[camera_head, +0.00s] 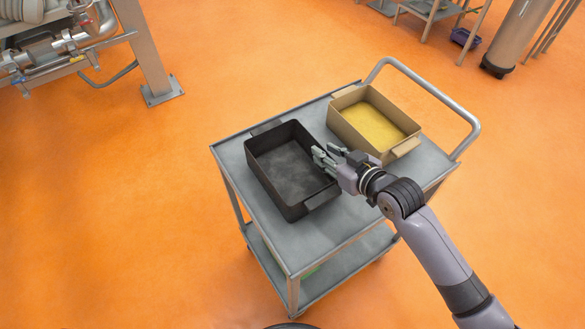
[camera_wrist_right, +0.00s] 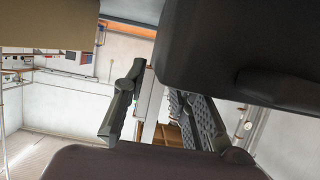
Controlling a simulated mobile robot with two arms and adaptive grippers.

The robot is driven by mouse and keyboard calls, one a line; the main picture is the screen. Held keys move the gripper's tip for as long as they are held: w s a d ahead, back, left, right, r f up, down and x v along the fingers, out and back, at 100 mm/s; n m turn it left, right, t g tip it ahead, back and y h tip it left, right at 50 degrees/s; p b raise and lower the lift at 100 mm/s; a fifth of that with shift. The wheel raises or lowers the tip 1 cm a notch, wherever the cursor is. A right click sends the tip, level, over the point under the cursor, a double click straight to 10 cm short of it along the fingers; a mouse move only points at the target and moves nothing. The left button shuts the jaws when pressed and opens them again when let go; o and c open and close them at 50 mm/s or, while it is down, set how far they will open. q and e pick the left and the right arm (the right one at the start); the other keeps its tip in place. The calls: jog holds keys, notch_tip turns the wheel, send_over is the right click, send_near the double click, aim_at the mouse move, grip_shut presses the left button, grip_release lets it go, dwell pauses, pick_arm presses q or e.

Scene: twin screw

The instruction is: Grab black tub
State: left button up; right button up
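The black tub (camera_head: 268,180) stands upright on the left part of a grey cart's top shelf, with grey powdery-looking contents. My right gripper (camera_head: 324,151) is at the tub's right side, its fingers close to the right rim. Whether they touch the tub is unclear. My left gripper is not in view.
A tan tub (camera_head: 353,133) with yellow contents stands on the cart (camera_head: 305,245) right of the black tub, just beyond my right gripper. The cart has a raised handle (camera_head: 440,92) at the far right. The orange floor around it is clear. Steel pipework (camera_head: 60,45) stands upper left.

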aim_at(319, 145)
jog(key=x, duration=0.4)
jog(key=shift+w+p, duration=0.3)
jog(key=shift+w, duration=0.2)
jog(key=shift+d, duration=0.1)
jog(key=shift+c, duration=0.6)
grip_shut()
jog(key=shift+r, duration=0.1)
